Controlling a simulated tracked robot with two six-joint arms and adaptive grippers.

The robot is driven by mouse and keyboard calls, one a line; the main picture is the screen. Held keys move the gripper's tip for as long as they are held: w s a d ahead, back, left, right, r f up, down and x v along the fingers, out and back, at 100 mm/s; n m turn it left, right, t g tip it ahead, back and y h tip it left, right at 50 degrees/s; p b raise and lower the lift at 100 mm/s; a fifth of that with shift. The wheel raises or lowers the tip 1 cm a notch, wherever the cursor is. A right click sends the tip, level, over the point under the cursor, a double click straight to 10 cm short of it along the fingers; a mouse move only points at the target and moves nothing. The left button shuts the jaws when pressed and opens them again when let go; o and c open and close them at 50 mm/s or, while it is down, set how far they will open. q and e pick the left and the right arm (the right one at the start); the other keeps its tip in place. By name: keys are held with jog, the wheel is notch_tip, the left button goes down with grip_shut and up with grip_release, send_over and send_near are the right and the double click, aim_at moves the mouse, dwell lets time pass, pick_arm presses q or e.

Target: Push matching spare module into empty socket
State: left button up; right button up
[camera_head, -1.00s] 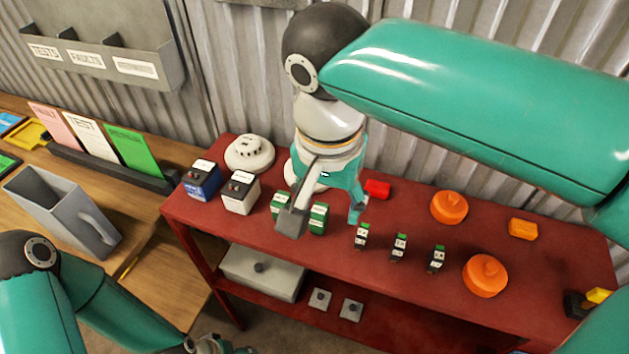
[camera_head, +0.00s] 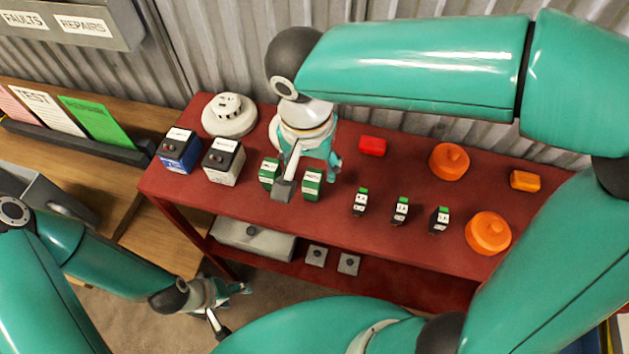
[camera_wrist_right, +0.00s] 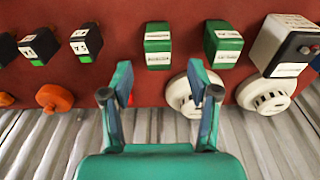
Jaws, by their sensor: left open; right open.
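Two green labelled modules stand on the red bench (camera_head: 300,240): a left one (camera_head: 270,172) and a right one (camera_head: 313,184). In the right wrist view, green blocks (camera_wrist_right: 158,45) and (camera_wrist_right: 222,43) lie just beyond the fingertips. Three small black-and-white modules with green tops (camera_head: 360,201) (camera_head: 400,210) (camera_head: 439,220) stand to their right. My right gripper (camera_head: 308,184) is open over the green modules; in the wrist view its jaws (camera_wrist_right: 160,94) are empty. My left gripper (camera_head: 232,308) is open, low in front of the bench. I cannot make out an empty socket.
Blue (camera_head: 180,151) and white (camera_head: 224,161) boxes and a white detector (camera_head: 229,114) stand at the bench's left. Orange round pieces (camera_head: 449,161) (camera_head: 489,233), an orange block (camera_head: 525,180) and a red block (camera_head: 372,145) are rightward. The corrugated wall (camera_head: 215,45) is behind.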

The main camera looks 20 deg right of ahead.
aim_at(313, 178)
jog(key=shift+d+f+p, duration=0.15)
jog(key=shift+f+p, duration=0.35)
jog(key=shift+f, duration=2.45)
grip_shut()
jog(key=shift+r, duration=0.2)
